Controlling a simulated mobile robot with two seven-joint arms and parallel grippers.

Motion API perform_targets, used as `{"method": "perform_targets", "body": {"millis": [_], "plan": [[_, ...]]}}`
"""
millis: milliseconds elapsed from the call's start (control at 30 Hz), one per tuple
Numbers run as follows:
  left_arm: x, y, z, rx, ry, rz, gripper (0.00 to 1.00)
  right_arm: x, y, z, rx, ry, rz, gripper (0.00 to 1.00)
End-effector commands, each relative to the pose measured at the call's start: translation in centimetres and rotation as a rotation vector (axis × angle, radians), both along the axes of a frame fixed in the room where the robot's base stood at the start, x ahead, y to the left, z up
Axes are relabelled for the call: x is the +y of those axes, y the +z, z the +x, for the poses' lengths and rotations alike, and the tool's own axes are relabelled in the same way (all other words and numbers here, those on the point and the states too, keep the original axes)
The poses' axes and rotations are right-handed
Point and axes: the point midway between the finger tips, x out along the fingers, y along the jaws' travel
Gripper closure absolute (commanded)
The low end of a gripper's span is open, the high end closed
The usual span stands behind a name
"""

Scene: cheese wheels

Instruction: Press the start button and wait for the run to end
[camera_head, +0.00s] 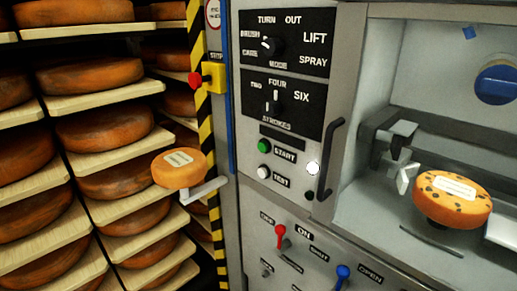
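The green start button (264,146) sits on the grey control panel, left of the START label. A white test button (264,172) is just below it. Nothing touches either button. A round white lamp (312,167) to the right looks bright. The mode knob (272,47) and the strokes knob (272,102) are above, the latter near FOUR. An orange, dark-spotted cheese wheel (455,212) with a white label is in the machine bay, beside a grey clamp-like part (402,180). I make out neither of my grippers.
A dark vertical handle (329,160) stands out right of the buttons. Red (280,231) and blue (342,272) levers are below. A red emergency-style knob (195,80) and a labelled cheese (180,168) on a bracket stand left, before shelves of cheese wheels.

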Motion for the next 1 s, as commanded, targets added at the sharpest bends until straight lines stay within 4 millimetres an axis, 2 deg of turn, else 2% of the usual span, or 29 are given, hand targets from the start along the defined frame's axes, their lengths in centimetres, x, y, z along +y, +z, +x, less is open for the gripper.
{"method": "perform_targets", "body": {"millis": [367,800,1000], "plan": [[-0.09,0.14,0.29,-0.006,-0.003,-0.001,1.0,-0.12,-0.27,-0.53,0.011,-0.003,-0.001,0.37],[-0.08,0.15,0.26,-0.006,-0.002,0.0,1.0,-0.03,0.03,0.16,-0.002,0.001,-0.001,1.0],[-0.06,0.11,0.17,-0.004,-0.001,-0.001,1.0,-0.02,0.09,0.28,-0.005,0.001,-0.001,1.0]]}}
